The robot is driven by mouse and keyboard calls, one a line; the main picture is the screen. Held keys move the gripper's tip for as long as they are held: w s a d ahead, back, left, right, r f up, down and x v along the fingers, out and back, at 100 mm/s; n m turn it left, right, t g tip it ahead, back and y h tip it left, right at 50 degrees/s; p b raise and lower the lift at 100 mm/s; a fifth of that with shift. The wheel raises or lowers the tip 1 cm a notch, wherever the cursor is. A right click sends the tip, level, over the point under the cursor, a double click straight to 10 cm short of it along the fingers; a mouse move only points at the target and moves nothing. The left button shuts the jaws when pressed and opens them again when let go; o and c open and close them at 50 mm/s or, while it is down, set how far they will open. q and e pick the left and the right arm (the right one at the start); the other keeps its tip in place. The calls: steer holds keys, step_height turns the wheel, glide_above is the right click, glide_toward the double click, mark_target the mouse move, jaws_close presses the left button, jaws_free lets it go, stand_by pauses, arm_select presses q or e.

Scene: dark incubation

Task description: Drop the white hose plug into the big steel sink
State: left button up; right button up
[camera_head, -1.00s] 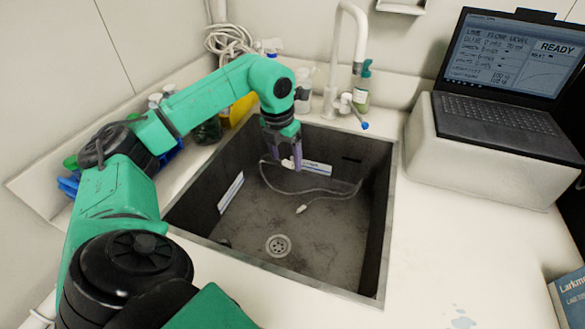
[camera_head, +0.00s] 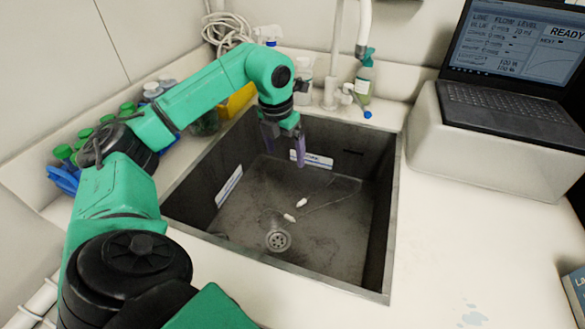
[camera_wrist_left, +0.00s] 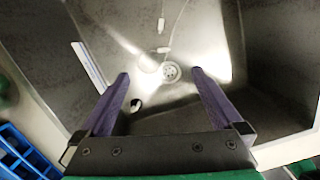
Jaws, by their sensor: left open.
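The white hose plug (camera_head: 289,217) lies on the floor of the big steel sink (camera_head: 345,235), just behind the drain. It also shows in the left wrist view (camera_wrist_left: 163,50), above the drain in the picture. A second small white hose end (camera_head: 301,202) lies close behind it, with thin clear tubing on the sink floor. My left gripper (camera_head: 284,150) hangs over the back of the sink with its purple fingers apart and nothing between them. In the left wrist view the open fingers (camera_wrist_left: 160,75) point down into the sink. My right gripper is not in view.
The faucet (camera_head: 333,70) and a green-topped bottle (camera_head: 364,80) stand behind the sink. A laptop (camera_head: 505,75) sits on a white block at the right. Bottles with green caps (camera_head: 63,153) crowd the left side.

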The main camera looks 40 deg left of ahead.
arm_select(q)
step_height(320, 180, up, 12)
steer(key=s+p, duration=0.2)
steer(key=shift+d, duration=0.1)
